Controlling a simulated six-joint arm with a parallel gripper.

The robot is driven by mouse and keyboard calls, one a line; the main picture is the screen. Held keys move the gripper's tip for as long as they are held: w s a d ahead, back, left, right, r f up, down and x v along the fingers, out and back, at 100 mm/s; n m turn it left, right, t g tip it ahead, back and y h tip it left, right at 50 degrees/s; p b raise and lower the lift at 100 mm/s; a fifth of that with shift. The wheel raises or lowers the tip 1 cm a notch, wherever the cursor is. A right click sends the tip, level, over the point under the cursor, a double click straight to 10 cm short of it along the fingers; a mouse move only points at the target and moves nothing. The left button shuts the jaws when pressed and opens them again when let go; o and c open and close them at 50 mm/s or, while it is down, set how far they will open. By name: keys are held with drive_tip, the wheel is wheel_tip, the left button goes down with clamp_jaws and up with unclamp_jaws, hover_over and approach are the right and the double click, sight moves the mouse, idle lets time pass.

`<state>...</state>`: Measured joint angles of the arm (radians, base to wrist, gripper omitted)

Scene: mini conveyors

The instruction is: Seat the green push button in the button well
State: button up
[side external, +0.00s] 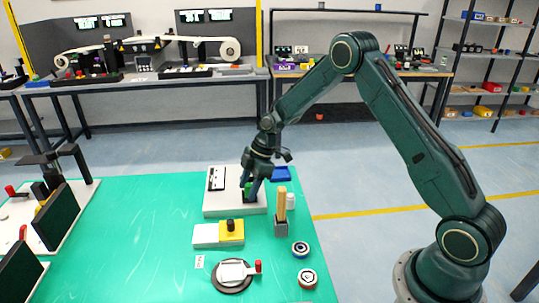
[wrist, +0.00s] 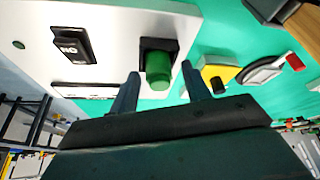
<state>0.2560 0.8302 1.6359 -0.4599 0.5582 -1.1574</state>
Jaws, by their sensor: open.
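The green push button (wrist: 158,72) stands between the spread fingers of my gripper (wrist: 159,84) in the wrist view. It is at the black square button well (wrist: 158,44) on the white panel (wrist: 110,20), its cap standing proud; I cannot tell how deep its lower end sits. In the side external view the green button (side external: 247,188) shows beside the fingertips of my gripper (side external: 252,184), low over the white panel (side external: 222,207). My gripper is open, with a visible gap on the right of the button in the wrist view.
A black rocker switch (wrist: 72,44) is also on the panel.

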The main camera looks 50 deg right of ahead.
drive_tip(key=shift+r, duration=0.1)
drive_tip(key=v, duration=1.2)
drive_tip(key=shift+s+r, duration=0.1)
drive_tip(key=shift+r, duration=0.05)
idle(0.4)
drive_tip(key=s+a+r+m+t+h, duration=0.1)
drive_tip(key=s+a+r+m, duration=0.2)
drive_tip(key=s+r, duration=0.4)
drive_tip(key=s+a+r+m+t+h, duration=0.1)
drive_tip(key=s+a+r+m, duration=0.2)
drive_tip(key=s+r, duration=0.4)
drive_tip(key=s+a+m+t+h, duration=0.1)
drive_tip(key=s+m, duration=0.6)
drive_tip(key=s, duration=1.2)
drive_tip(key=shift+r+t+h, duration=0.4)
drive_tip(key=shift+r+h, duration=0.05)
drive_tip(key=shift+h, duration=0.05)
